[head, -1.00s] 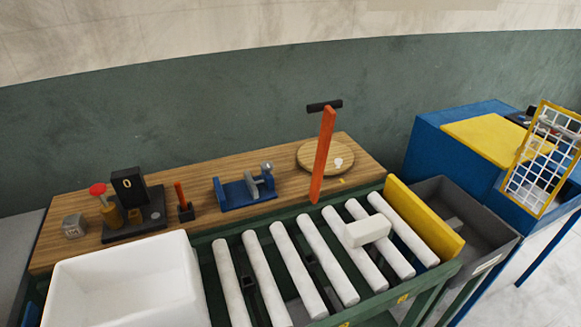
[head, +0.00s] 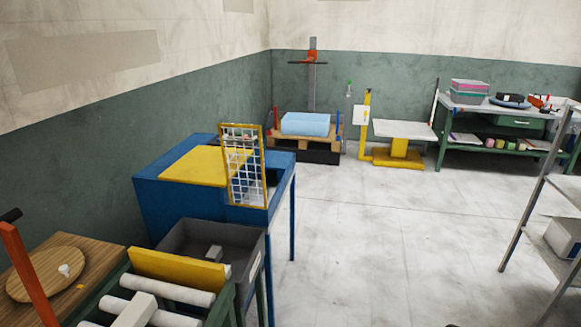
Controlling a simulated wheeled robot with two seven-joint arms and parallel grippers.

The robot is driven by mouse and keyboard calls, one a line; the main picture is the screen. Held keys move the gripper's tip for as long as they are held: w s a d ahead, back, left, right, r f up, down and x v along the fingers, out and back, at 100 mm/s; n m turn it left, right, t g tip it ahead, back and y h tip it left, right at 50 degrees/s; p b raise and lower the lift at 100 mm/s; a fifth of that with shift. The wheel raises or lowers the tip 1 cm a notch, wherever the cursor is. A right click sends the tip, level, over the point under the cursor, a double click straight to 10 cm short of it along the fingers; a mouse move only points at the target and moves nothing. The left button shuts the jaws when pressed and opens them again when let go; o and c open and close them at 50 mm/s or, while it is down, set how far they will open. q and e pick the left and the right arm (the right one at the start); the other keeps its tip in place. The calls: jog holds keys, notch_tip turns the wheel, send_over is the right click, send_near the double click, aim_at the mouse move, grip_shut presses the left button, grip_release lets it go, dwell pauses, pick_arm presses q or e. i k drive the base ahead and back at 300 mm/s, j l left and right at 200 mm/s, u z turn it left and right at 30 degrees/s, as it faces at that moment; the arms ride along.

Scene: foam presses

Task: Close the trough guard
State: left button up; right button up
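The trough guard (head: 244,165) is a yellow-framed panel with a white grid. It stands raised and upright at the right side of a blue machine (head: 165,203) with a yellow top plate (head: 199,164). A dark opening of the machine shows beside and behind the guard's right edge. Neither of my grippers is in the head view.
A grey bin (head: 208,240) with a small pale block stands in front of the machine, beside a roller conveyor with a yellow end plate (head: 178,268). A wooden bench (head: 90,262) is at left. Open floor (head: 345,240) lies to the right, up to a metal rack (head: 535,205).

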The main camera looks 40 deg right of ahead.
aim_at(223, 139)
jog(key=z, duration=1.15)
jog(key=i+l+z, duration=0.1)
jog(key=i+l, duration=0.5)
